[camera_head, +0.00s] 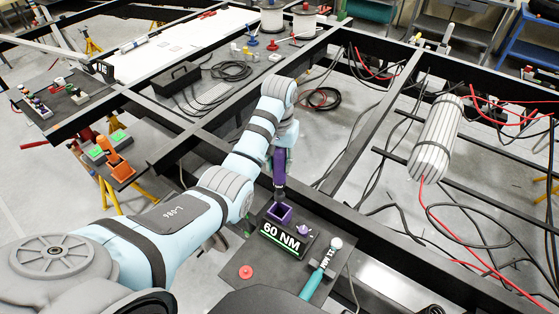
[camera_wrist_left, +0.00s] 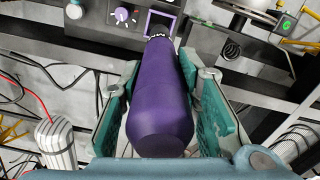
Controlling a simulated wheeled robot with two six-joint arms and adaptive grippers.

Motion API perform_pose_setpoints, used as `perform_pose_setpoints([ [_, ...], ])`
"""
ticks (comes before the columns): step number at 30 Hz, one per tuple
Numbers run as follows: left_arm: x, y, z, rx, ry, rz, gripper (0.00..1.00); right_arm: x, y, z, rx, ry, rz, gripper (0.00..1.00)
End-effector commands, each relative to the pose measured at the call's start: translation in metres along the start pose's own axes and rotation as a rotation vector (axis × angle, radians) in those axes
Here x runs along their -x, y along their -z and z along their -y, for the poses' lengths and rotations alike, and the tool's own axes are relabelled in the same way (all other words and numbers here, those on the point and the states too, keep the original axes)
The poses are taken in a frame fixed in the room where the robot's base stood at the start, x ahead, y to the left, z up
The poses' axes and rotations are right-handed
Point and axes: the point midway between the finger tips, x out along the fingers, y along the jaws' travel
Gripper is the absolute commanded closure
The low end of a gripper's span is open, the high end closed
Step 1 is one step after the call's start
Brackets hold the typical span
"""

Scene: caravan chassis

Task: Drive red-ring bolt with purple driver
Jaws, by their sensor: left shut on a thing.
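My left gripper (camera_head: 284,137) is shut on the purple driver (camera_head: 280,163), which hangs upright with its dark tip down. In the left wrist view the driver (camera_wrist_left: 163,105) lies between the green finger pads. Its dark tip is at the square purple holder (camera_head: 279,213) on the 60 NM box (camera_head: 286,238); I cannot tell whether it is inside or just above. A small red round piece (camera_head: 246,272) lies on the dark plate left of the box. I cannot tell whether it is the red-ring bolt. My right gripper is not in view.
A teal-handled tool (camera_head: 316,278) leans beside the box, and a purple knob (camera_head: 304,230) sits on it. An orange driver (camera_head: 112,150) stands in an orange holder (camera_head: 120,169) at left. Dark chassis beams and loose cables surround the work area.

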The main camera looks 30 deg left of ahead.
Motion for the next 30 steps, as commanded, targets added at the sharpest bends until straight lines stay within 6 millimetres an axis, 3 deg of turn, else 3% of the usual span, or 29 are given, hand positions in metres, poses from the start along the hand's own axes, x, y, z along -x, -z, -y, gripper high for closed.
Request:
perform_pose_setpoints([
  [5, 0.006, 0.0, 0.0, -0.002, 0.0, 0.001, 1.0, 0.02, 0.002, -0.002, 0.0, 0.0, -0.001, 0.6],
  [12, -0.035, 0.0, 0.0, -0.002, 0.0, 0.001, 1.0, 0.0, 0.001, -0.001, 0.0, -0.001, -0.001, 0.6],
  [30, -0.116, 0.0, 0.0, -0.002, 0.0, -0.001, 1.0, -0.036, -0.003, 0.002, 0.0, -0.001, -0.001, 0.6],
])
